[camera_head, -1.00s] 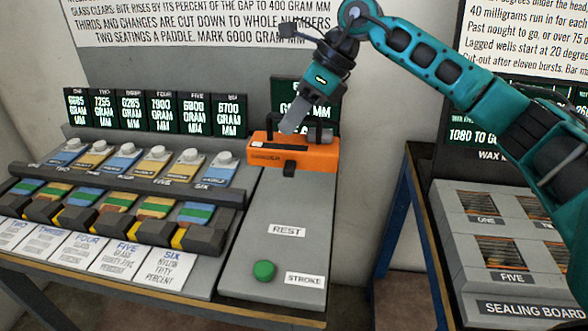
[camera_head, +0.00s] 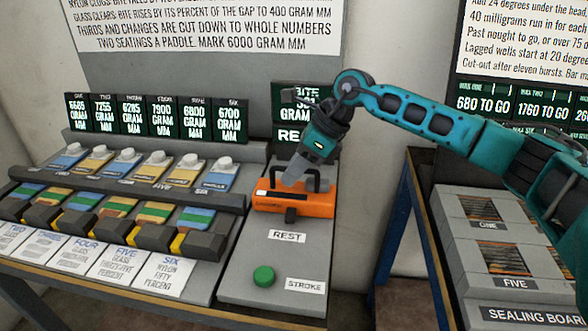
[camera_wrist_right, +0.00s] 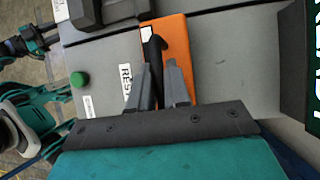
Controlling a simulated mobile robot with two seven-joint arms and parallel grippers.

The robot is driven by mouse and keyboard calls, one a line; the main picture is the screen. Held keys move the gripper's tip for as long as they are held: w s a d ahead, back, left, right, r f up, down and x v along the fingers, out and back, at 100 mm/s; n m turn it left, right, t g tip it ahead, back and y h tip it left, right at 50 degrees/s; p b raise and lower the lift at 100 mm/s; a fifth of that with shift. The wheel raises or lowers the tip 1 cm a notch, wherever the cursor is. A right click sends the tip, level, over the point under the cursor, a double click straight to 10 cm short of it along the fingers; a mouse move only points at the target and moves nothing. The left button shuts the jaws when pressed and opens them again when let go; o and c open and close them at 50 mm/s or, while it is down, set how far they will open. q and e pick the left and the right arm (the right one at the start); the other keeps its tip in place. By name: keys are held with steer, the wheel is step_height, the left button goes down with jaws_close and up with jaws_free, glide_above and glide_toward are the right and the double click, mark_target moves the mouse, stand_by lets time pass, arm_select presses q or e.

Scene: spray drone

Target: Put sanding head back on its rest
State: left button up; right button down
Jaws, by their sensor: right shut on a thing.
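The orange sanding head (camera_head: 293,203) with its dark handle is on the grey bench top, behind the plate marked REST (camera_head: 288,237). Whether its underside touches the surface I cannot tell. My right gripper (camera_head: 292,176) is above it with its fingers down on the handle. In the right wrist view the gripper (camera_wrist_right: 162,76) is shut on the dark handle, and the orange body (camera_wrist_right: 180,60) shows beyond the fingers. My left gripper is not in the head view.
A green button (camera_head: 263,276) and the STROKE label (camera_head: 305,285) are at the front of the bench. Several paddles and sample blocks (camera_head: 145,209) stand in rows to the left. A second bench with the sealing board (camera_head: 535,312) is at the right, across a gap.

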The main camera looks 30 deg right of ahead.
steer(key=c, duration=1.5)
jaws_free()
steer(key=shift+f, duration=0.1)
steer(key=o, duration=0.4)
steer(key=shift+d+r, duration=0.1)
steer(key=shift+r, duration=0.25)
steer(key=v, duration=1.1)
steer(key=shift+s+d+r, duration=0.15)
steer(key=shift+r, duration=0.05)
